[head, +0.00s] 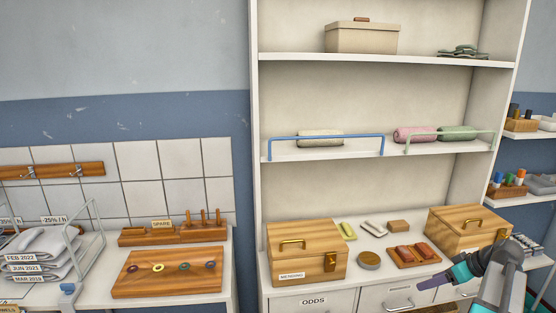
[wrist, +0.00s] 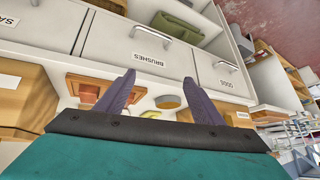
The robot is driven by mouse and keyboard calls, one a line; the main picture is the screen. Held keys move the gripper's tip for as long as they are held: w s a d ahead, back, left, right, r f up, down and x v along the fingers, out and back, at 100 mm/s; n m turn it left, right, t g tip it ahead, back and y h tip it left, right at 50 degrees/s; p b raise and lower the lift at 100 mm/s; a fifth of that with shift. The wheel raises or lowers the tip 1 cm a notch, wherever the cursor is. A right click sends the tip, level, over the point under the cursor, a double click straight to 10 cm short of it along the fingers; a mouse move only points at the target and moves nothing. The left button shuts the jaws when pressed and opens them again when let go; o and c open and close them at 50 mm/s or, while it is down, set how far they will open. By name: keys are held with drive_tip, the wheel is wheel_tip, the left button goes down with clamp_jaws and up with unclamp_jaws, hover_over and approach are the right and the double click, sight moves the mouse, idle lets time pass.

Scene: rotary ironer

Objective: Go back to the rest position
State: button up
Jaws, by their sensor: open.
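My gripper (head: 430,283) is at the lower right of the head view, in front of the cabinet's counter edge and drawers. In the wrist view my gripper (wrist: 160,76) has its two purple fingers spread apart, with nothing held between them. The wrist view looks at the drawer fronts upside down, including the drawer labelled BRUSHES (wrist: 135,45) and the one labelled ODDS (wrist: 222,75). No marker for a rest position shows.
The counter holds a wooden box labelled MENDING (head: 297,269), a round tin (head: 369,260), a tray with reddish blocks (head: 430,262) and a second wooden box (head: 455,243). Blue rail (head: 325,136) and rolls stand on the shelf above. A white worktop lies left.

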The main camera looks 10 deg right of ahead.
drive_tip(key=a+f+m+g+y, duration=0.15)
drive_tip(key=a+f+g, duration=0.55)
drive_tip(key=a+f, duration=2.2)
drive_tip(key=s+a+f+g+h, duration=0.2)
drive_tip(key=s+a+f+g, duration=0.1)
drive_tip(key=s+a+f, duration=0.4)
drive_tip(key=s+a+f+g+h, duration=0.2)
drive_tip(key=s+a+f, duration=0.6)
drive_tip(key=s+a, duration=0.4)
drive_tip(key=shift+s+f+m+g, duration=0.2)
drive_tip(key=shift+s+m+g, duration=0.25)
drive_tip(key=shift+s, duration=1.65)
drive_tip(key=shift+h, duration=0.25)
drive_tip(key=c, duration=0.7)
drive_tip(key=shift+a, duration=0.1)
drive_tip(key=shift+c, duration=0.3)
